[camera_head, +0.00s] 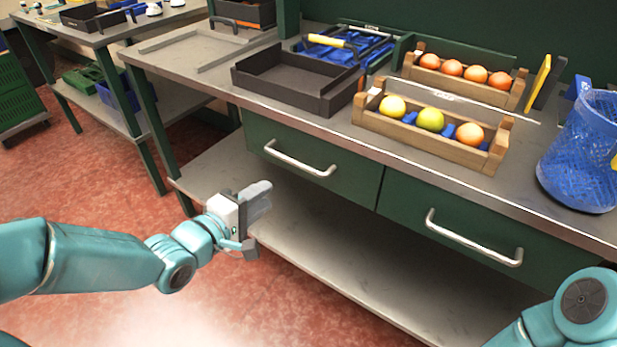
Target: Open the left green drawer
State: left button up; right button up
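The left green drawer (345,188) is set under the table top and looks shut, its front flush with the drawer beside it. Its silver bar handle (300,160) runs along the upper part of its front. My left gripper (262,222) is in front of and below the handle, to its lower left, apart from it. Its two grey fingers are spread, with nothing between them. My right arm shows at the lower right corner; its gripper is out of view.
The right green drawer (480,215) has its own handle (472,240). A lower shelf (390,280) lies below the drawers. The table top holds a black tray (290,85), wooden crates (435,140) of fruit and a blue mesh basket (585,155). Red floor is free at left.

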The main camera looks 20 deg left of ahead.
aim_at(305, 169)
pick_arm(q)
jog(key=b+x, duration=0.1)
jog(key=x, duration=1.5)
jog(key=shift+w+f, duration=0.1)
jog(key=shift+w, duration=0.1)
grip_shut()
